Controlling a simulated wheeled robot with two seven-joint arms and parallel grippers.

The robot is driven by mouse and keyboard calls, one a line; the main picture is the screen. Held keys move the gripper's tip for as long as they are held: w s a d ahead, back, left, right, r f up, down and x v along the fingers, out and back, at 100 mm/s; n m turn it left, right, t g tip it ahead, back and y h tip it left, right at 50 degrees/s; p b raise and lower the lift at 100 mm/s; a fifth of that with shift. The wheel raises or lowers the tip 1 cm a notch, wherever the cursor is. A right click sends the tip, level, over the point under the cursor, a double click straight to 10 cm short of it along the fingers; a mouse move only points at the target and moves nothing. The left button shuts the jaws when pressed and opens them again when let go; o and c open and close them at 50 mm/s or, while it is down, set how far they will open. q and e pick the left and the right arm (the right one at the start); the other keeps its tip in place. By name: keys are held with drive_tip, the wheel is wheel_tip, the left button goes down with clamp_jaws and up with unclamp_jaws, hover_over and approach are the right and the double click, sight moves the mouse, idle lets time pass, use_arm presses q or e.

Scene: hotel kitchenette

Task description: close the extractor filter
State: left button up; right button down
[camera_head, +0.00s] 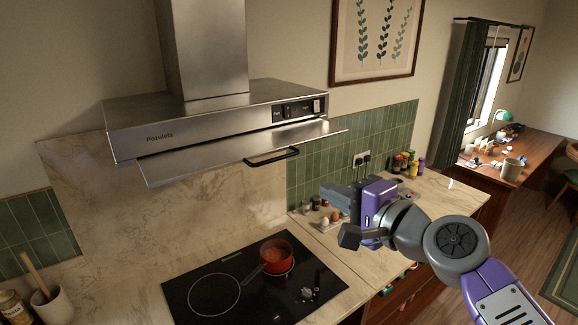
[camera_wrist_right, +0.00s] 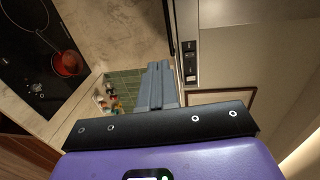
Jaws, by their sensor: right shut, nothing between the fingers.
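The extractor filter (camera_head: 235,152) is a flat steel panel under the front of the range hood (camera_head: 200,128). It hangs tilted down, with a gap between it and the hood's front face. A black bar handle (camera_head: 271,157) sits on its lower front edge. My right gripper (camera_head: 330,191) is to the right of the filter and lower, apart from it. Its grey fingers are together and empty, and they also show in the right wrist view (camera_wrist_right: 158,80). The hood's control panel shows beside them in the wrist view (camera_wrist_right: 190,62). My left gripper is not in view.
A red pot (camera_head: 276,257) stands on the black hob (camera_head: 235,290) below the hood. Small jars and eggs (camera_head: 327,220) sit on the counter behind my right gripper. A utensil pot (camera_head: 52,308) is at lower left. The air in front of the filter is clear.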

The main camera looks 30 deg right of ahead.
use_arm(q)
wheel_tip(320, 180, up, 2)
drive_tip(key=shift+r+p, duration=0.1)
drive_tip(key=shift+p, duration=0.95)
use_arm(e)
drive_tip(key=w+a, duration=0.1)
drive_tip(key=w, duration=1.2)
drive_tip(key=shift+w+f, duration=0.15)
drive_tip(key=shift+w, duration=0.2)
